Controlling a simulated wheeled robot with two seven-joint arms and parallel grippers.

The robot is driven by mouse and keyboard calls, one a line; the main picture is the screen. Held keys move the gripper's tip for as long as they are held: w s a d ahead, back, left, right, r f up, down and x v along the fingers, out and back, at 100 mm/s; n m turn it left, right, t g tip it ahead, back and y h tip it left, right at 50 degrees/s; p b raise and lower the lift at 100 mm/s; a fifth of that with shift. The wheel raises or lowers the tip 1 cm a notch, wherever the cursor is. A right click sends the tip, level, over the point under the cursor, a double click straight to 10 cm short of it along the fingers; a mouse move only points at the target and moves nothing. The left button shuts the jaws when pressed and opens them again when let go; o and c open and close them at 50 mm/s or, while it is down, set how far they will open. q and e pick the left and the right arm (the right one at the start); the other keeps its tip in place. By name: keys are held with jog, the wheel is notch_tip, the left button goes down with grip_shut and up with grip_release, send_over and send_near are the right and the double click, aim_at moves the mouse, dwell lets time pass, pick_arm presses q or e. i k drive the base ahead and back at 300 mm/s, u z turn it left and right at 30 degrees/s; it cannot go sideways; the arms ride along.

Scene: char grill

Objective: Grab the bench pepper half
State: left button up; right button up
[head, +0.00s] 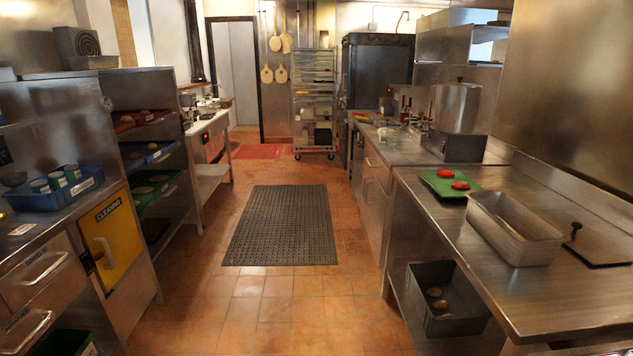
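Two small red pieces that look like pepper halves lie on a green board (440,190) on the steel bench at the right. One red piece (445,173) is farther back and the other red piece (460,186) is nearer and slightly right. They are too small for me to see their cut sides. Neither of my grippers shows in the head view.
A steel pan (514,246) stands just in front of the board. A dark lid-like plate (600,246) lies right of it. A grey bin (440,312) sits on the shelf below. A dark mat (282,225) covers the clear aisle floor; shelving (130,100) lines the left.

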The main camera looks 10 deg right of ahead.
aim_at(442, 173)
jog(key=i, duration=4)
jog(key=z, duration=3.85)
